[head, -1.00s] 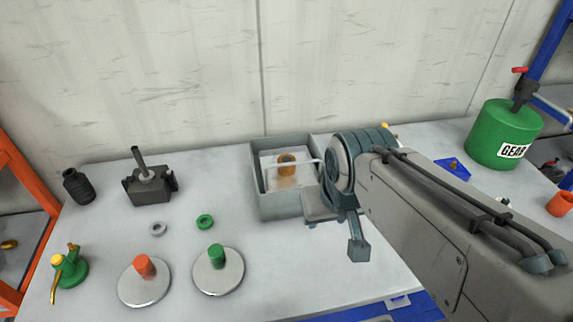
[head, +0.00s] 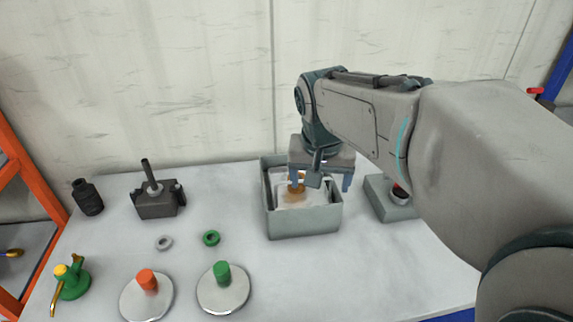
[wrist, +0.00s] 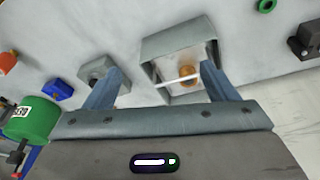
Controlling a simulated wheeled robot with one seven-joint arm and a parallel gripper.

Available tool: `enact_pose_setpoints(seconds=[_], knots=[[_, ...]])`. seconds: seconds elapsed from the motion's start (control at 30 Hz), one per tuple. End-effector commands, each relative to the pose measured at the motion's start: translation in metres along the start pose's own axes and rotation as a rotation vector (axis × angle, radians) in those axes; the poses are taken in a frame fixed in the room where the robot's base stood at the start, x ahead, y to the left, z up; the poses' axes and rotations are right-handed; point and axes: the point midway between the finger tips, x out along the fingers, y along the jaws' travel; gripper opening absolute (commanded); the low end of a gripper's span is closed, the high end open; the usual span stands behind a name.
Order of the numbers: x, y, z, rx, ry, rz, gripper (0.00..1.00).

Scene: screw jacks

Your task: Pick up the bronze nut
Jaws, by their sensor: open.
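The bronze nut (head: 297,190) is inside a grey open-topped bin (head: 305,225), on a pale, brown-stained surface. In the wrist view the nut (wrist: 202,60) shows in the bin (wrist: 180,36), close to the tip of the right-hand finger. My gripper (head: 320,183) is above the bin with its fingers pointing down, open and empty. In the wrist view my gripper (wrist: 163,76) has its two blue fingers wide apart, and the nut is nearer the right one. In the head view one finger overlaps the nut; I cannot tell the height gap.
A white bar (wrist: 178,79) crosses the bin near the nut. A grey block (head: 388,200) stands right of the bin. Left are a green ring (head: 211,238), a grey ring (head: 164,243), and discs with green (head: 222,290) and orange (head: 147,298) posts. The table between is clear.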

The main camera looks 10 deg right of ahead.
Motion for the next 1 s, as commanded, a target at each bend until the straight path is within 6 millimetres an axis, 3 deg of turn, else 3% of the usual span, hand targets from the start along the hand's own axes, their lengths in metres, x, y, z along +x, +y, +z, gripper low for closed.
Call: enact_pose_setpoints(seconds=[0.1,0.37,0.6,0.8,1.0], knots=[[0.013,-0.017,-0.035,0.1,-0.023,0.029,0.79],[0.047,-0.052,-0.105,0.343,-0.057,0.082,0.79],[0.094,-0.079,-0.162,0.586,-0.086,0.123,0.79],[0.13,-0.091,-0.193,0.761,-0.104,0.148,0.79],[0.146,-0.094,-0.204,0.84,-0.111,0.16,0.79]])
